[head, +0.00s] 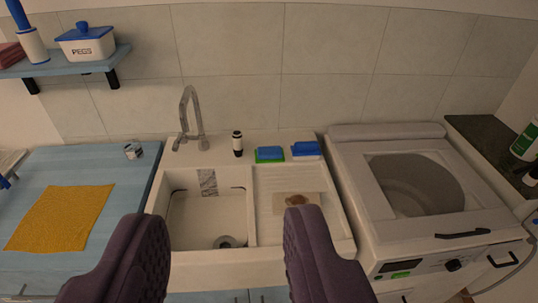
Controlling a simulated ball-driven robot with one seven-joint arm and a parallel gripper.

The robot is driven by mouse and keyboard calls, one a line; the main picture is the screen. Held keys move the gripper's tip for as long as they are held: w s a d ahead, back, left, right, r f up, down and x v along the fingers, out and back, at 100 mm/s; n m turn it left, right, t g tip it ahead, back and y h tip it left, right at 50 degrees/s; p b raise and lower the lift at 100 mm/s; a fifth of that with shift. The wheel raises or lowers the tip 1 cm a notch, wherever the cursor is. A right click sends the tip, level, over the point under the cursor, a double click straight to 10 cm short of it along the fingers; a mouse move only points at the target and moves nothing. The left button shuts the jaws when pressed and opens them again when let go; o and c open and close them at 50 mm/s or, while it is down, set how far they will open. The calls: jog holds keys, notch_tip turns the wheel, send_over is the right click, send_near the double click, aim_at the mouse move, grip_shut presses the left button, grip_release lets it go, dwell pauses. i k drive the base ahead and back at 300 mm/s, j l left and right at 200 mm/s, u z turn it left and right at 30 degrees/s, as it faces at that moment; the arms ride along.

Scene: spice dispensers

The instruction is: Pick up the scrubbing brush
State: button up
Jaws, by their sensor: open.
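Two small blue-topped items lie side by side on the back ledge of the white sink (160,195). The left blue item (270,153) has a green edge; the right blue item (306,148) is plain blue with a pale underside. Either could be the scrubbing brush; they are too small to tell for certain. A flat beige piece with a brown patch (297,203) lies on the ribbed drainboard. My gripper (224,214) is open and empty, its two purple fingers wide apart in front of the sink, nearer than the blue items. The right finger partly covers the drainboard.
A tall faucet (190,112) and a dark bottle with a white band (238,143) stand behind the basin. A top-loading washer (345,165) stands at right. A yellow cloth (60,217) and small can (133,151) lie on the blue counter. A shelf (60,64) hangs upper left.

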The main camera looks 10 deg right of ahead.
aim_at(305, 150)
jog(key=i+l+z, duration=0.1)
jog(key=i+z, duration=0.3)
jog(key=i, duration=1.25)
